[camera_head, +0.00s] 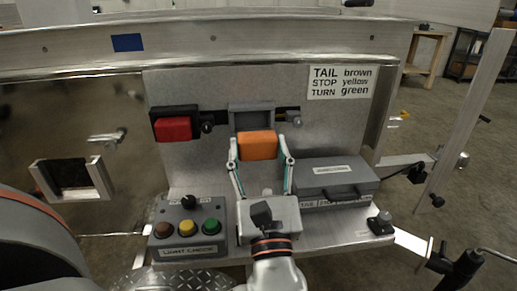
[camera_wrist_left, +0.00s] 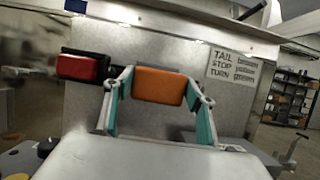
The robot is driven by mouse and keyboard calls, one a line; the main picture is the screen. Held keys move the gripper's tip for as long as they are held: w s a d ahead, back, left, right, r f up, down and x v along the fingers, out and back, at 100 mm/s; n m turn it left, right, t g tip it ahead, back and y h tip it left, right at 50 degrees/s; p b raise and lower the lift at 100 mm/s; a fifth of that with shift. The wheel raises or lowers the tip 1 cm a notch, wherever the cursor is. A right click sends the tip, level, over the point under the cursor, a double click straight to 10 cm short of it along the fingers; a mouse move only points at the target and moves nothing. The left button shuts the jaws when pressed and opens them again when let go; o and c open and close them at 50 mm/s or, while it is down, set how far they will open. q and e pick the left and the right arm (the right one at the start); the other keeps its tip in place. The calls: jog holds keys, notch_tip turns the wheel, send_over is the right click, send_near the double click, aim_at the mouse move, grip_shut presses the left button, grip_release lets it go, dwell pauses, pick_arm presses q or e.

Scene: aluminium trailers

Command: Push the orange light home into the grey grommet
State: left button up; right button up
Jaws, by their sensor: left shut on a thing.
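The orange light (camera_head: 257,145) is a rounded block held between the teal-padded fingers of my left gripper (camera_head: 259,152). The gripper is shut on its two sides. The grey grommet (camera_head: 250,110) is a square frame on the upright metal panel. It shows just above and behind the light in the head view, and the light overlaps its lower edge. I cannot tell whether the two touch. In the left wrist view the light (camera_wrist_left: 158,86) faces the panel and hides the grommet. My right gripper is not in view.
A red light (camera_head: 175,129) in a black housing is left of the grommet. A label (camera_head: 341,82) is at upper right. Below stand a box with brown, yellow and green buttons (camera_head: 187,243) and a grey case (camera_head: 335,180). Connectors (camera_head: 293,119) stick out beside the grommet.

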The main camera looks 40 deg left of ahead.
aim_at(256, 135)
pick_arm(q)
jog(key=shift+r, duration=0.15)
jog(key=shift+d+r+p, duration=0.1)
jog(key=shift+r+p, duration=0.1)
jog(key=shift+p, duration=0.25)
jog(key=shift+w+a, duration=0.1)
jog(key=shift+a, duration=0.15)
jog(key=shift+w+a+f+p, duration=0.1)
jog(key=shift+w+a+p, duration=0.2)
jog(key=shift+w+a, duration=0.75)
jog(key=shift+w+a+f, duration=0.15)
jog(key=shift+w+a, duration=0.55)
jog(key=shift+a, duration=0.2)
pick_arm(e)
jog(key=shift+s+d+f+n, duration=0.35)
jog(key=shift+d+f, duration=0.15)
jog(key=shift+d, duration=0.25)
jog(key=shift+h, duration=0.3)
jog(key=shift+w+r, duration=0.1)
pick_arm(q)
jog(key=shift+p, duration=0.4)
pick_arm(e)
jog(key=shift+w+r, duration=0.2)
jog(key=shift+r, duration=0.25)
